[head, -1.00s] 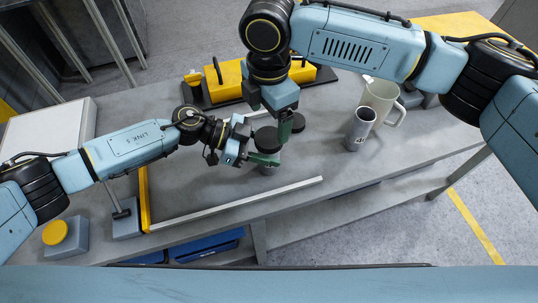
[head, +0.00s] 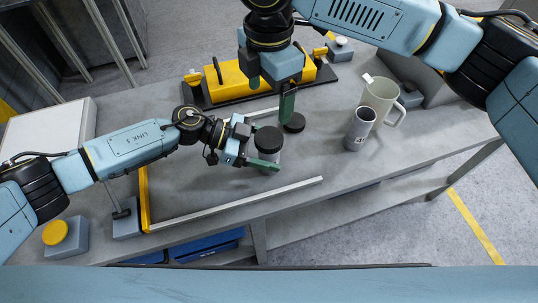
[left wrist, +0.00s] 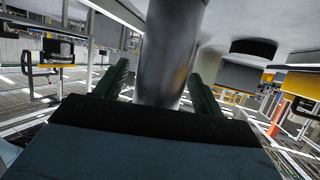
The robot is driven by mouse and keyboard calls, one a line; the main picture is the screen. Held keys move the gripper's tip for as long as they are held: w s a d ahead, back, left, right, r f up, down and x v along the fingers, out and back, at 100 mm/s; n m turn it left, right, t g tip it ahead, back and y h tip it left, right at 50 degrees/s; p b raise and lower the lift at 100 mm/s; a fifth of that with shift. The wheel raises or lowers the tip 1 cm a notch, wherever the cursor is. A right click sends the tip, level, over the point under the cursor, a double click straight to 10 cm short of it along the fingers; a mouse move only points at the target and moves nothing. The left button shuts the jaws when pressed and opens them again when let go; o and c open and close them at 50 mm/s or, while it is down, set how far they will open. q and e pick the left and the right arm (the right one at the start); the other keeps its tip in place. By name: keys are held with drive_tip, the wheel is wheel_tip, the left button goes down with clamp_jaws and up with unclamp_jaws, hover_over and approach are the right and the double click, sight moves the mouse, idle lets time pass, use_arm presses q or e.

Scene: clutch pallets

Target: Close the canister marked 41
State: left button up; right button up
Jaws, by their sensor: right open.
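A grey canister (head: 269,165) stands on the table with a black lid (head: 267,138) on its top. Its marking is not visible. My left gripper (head: 257,154) has its green fingers around this canister, low on its side. The canister body (left wrist: 168,60) also shows between the fingers (left wrist: 160,82) in the left wrist view. My right gripper (head: 287,112) is open and empty, above and behind the lidded canister. A second grey canister (head: 360,128) stands to the right with an open top. Its dark mark is too small to read surely.
A loose black lid (head: 295,123) lies behind the lidded canister. A yellow block on a dark base (head: 230,82) is at the back. A pale rail (head: 240,203) runs along the front. The table between the canisters is clear.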

use_arm(q)
drive_tip(key=v, duration=1.3)
drive_tip(key=shift+p, duration=0.4)
drive_tip(key=shift+a+r, duration=0.15)
